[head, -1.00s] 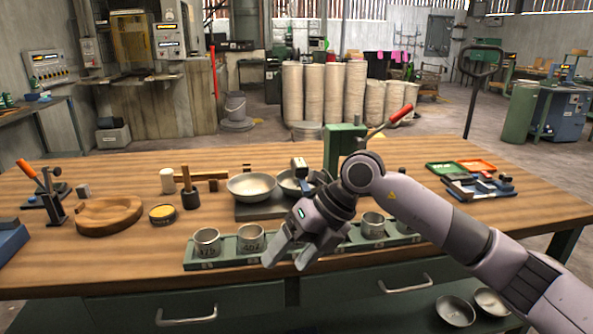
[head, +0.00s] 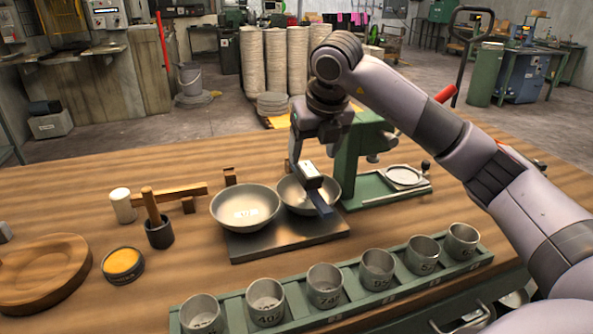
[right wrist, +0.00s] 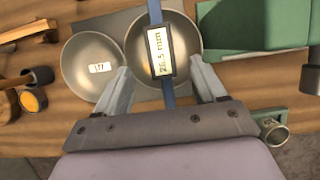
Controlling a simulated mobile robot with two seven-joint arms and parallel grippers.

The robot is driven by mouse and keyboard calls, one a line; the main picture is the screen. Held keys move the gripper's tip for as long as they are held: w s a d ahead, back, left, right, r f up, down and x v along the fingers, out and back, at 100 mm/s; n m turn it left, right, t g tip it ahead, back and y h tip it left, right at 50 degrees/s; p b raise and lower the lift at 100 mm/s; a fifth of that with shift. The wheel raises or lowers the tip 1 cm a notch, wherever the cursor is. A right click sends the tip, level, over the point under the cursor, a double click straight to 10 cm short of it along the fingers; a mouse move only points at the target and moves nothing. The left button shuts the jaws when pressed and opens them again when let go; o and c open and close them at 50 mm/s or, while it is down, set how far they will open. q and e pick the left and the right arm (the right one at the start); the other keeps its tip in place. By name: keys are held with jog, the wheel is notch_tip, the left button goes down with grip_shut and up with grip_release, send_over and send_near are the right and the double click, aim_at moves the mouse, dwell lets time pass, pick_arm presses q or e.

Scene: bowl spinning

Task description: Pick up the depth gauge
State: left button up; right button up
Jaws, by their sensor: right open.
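The depth gauge (head: 309,176) is a slim blue bar with a pale display block, lying across the right metal bowl (head: 293,196). In the right wrist view the gauge (right wrist: 160,52) shows a readout and stands lengthwise between the two fingers. My right gripper (head: 314,150) is open above the bowl, with its fingers (right wrist: 159,68) on either side of the gauge and apart from it. The gripper and wrist hide part of the scene behind them. My left gripper is not in view.
A second labelled bowl (head: 245,209) sits beside it on a dark metal plate (head: 290,236). A green press (head: 352,165) stands close on the right. A green rack (head: 345,305) of several metal cups runs along the front. A mallet (head: 158,220) and wooden dish (head: 40,272) are left.

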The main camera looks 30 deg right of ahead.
aim_at(308, 168)
jog(key=shift+x, duration=0.8)
jog(key=p+x, duration=0.1)
jog(key=x, duration=0.4)
jog(key=shift+w+d+f, duration=0.1)
jog(key=shift+w, duration=0.05)
jog(key=c, duration=1.2)
